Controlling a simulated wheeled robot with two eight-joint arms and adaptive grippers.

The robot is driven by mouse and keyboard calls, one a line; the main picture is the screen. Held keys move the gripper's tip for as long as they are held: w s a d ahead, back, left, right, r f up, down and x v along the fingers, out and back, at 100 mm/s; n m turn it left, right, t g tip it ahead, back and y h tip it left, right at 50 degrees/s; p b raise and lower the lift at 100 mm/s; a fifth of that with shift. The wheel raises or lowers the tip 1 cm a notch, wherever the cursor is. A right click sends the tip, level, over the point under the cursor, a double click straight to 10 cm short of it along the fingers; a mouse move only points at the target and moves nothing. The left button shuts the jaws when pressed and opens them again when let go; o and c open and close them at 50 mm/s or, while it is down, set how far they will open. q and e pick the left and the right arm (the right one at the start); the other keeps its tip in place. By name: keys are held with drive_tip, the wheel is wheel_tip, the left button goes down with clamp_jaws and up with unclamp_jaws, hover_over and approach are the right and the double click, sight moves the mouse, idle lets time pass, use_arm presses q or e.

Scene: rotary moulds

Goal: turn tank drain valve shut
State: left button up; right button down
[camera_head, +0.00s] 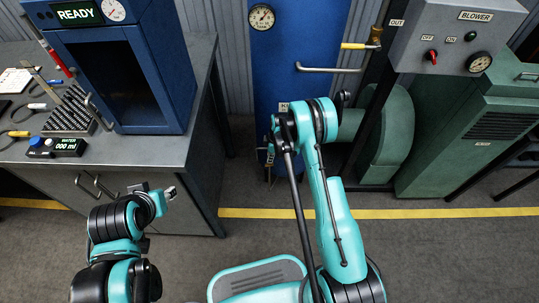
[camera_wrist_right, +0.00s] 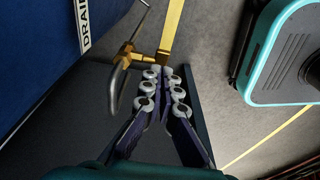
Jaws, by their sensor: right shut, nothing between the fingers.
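The drain valve (camera_wrist_right: 138,54) shows in the right wrist view as a brass body with a yellow lever (camera_wrist_right: 172,28) pointing up the picture. A bent grey metal spout (camera_wrist_right: 118,88) hangs from it. A DRAIN label (camera_wrist_right: 83,26) is on the blue tank to the left. My right gripper (camera_wrist_right: 161,72) is shut and empty, its fingertips just below the lever's base; I cannot tell whether they touch it. In the head view the drain valve is mostly hidden behind my right wrist, low on the blue tank (camera_head: 290,75). My left gripper (camera_head: 160,192) is beside the bench; its opening is unclear.
Higher on the tank is another yellow-levered valve (camera_head: 360,46) with an OUT label, and a grey bar handle (camera_head: 325,69). A green blower unit (camera_head: 470,140) stands right. A grey bench (camera_head: 195,110) stands left. A yellow floor line (camera_head: 420,213) crosses open floor.

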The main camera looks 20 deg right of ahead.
sight(269, 165)
drive_tip(key=shift+s+d+f, duration=0.1)
drive_tip(key=shift+d+f, duration=0.2)
drive_tip(key=shift+f, duration=0.55)
drive_tip(key=shift+s+d+f+b, duration=0.3)
drive_tip(key=shift+d+f, duration=0.45)
drive_tip(key=shift+a, duration=0.1)
